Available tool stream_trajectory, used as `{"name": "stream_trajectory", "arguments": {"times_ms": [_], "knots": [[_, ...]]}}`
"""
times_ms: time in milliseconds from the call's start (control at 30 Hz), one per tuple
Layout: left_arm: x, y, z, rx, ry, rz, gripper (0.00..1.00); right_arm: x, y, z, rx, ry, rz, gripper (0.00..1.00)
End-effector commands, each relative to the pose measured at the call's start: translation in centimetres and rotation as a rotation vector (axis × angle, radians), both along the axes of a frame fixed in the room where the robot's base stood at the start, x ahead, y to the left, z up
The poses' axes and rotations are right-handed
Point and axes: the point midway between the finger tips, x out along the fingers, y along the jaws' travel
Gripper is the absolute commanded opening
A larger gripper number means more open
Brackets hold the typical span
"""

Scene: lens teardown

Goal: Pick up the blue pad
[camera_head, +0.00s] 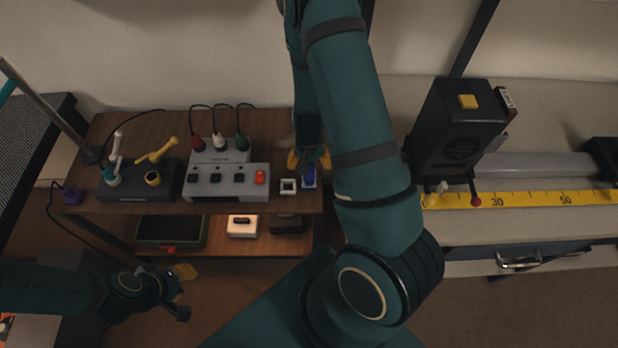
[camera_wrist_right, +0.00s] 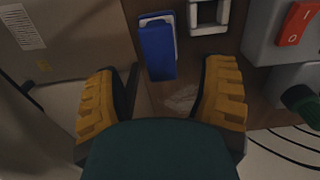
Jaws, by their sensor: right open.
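The blue pad (camera_wrist_right: 158,52) stands at the edge of the wooden shelf top, against a pale holder, in the right wrist view. It also shows in the head view (camera_head: 309,178), partly hidden by my right gripper (camera_head: 309,160). In the right wrist view my right gripper (camera_wrist_right: 165,100) is open, with its yellow fingers on either side of an empty gap. The pad lies just beyond that gap, roughly in line with it. My left gripper (camera_head: 182,290) is low at the left of the head view, away from the pad; its opening is not clear.
A white square holder (camera_head: 288,186) stands beside the pad. A grey switch box (camera_head: 227,182) with a red switch (camera_wrist_right: 298,24) is further left in the head view. A dark machine (camera_head: 455,130) and yellow ruler (camera_head: 530,198) lie right.

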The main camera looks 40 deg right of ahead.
Motion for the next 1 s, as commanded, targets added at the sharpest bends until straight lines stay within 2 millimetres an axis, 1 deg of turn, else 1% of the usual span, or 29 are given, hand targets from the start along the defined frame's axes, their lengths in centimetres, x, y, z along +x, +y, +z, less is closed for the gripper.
{"name": "stream_trajectory", "arguments": {"times_ms": [167, 300, 400, 500, 667, 767, 800, 867, 900, 1000], "knots": [[0.1, 0.0, -0.8, 0.000, -0.003, 0.000, 0.32, -0.1, 0.1, -1.6, 0.000, 0.000, 0.000, 0.71], [0.3, 0.0, -1.7, 0.001, -0.008, 0.002, 0.32, -0.3, 0.3, -3.8, 0.000, 0.001, -0.001, 0.71], [0.4, 0.0, -2.1, 0.001, -0.010, 0.002, 0.32, -0.3, 0.3, -5.0, 0.001, 0.002, 0.000, 0.71], [0.4, 0.1, -2.1, 0.002, -0.011, 0.002, 0.32, -0.3, 0.3, -5.2, 0.000, 0.000, 0.001, 0.71], [0.4, 0.0, -2.0, 0.002, -0.011, 0.002, 0.32, -0.2, 0.3, -5.1, -0.001, -0.001, 0.001, 0.71], [0.4, 0.0, -2.0, 0.002, -0.011, 0.002, 0.32, -0.2, 0.3, -5.1, 0.000, 0.000, 0.001, 0.41], [0.4, 0.0, -2.0, 0.002, -0.011, 0.002, 0.32, -0.3, 0.3, -5.1, 0.000, 0.000, 0.001, 0.27], [0.4, 0.0, -2.0, 0.002, -0.011, 0.002, 0.32, -0.3, 0.3, -5.1, 0.000, 0.000, 0.001, 0.06], [0.4, 0.0, -2.0, 0.001, -0.010, 0.002, 0.32, -0.3, 0.3, -5.1, 0.000, 0.000, 0.001, 0.00], [0.4, 0.0, -2.0, 0.001, -0.010, 0.002, 0.32, -0.3, 0.3, -5.1, 0.000, 0.000, 0.001, 0.00]]}}
